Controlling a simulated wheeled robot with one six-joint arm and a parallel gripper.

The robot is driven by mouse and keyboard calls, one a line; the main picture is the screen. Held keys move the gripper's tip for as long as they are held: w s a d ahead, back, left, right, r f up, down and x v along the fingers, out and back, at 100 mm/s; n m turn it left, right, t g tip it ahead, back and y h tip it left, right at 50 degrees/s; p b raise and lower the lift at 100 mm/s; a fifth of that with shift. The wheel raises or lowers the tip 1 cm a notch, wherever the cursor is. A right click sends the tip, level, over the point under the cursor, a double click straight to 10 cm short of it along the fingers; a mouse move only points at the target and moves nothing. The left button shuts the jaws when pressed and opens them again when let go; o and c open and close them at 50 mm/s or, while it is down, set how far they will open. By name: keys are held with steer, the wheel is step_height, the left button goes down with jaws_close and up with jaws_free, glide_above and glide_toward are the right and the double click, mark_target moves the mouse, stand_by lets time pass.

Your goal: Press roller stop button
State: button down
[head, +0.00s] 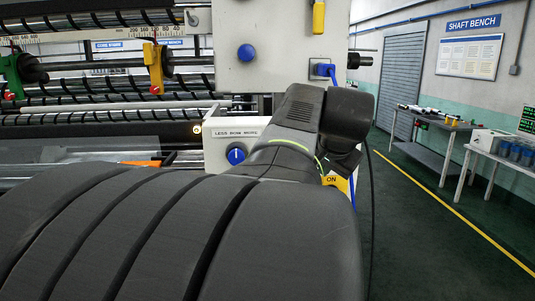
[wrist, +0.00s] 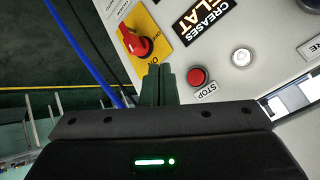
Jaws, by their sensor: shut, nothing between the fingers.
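The stop button (wrist: 197,77) is a round red button on a light panel in the wrist view, with a tilted "STOP" label (wrist: 206,92) beside it. My gripper (wrist: 159,70) shows as two dark fingers pressed together, with nothing between them. Its tips appear just left of the red button in the picture. A gap shows between them and the button; I cannot tell the depth distance to the panel.
A red rotary switch on a yellow plate (wrist: 158,21) sits close to my fingertips. A white button (wrist: 241,57) lies right of the stop button. A blue cable (wrist: 83,50) hangs at left. The head view shows a blue knob (head: 236,155) and open floor (head: 420,235) at right.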

steer(key=w+p, duration=0.1)
steer(key=w, duration=0.6)
steer(key=shift+w, duration=0.15)
steer(key=shift+w+a, duration=0.1)
stand_by(1.8)
steer(key=shift+w+p, duration=0.3)
steer(key=shift+w, duration=0.05)
steer(key=shift+w, duration=0.45)
stand_by(0.6)
stand_by(0.4)
steer(key=shift+s, duration=0.9)
steer(key=s, duration=0.5)
steer(key=shift+b, duration=0.4)
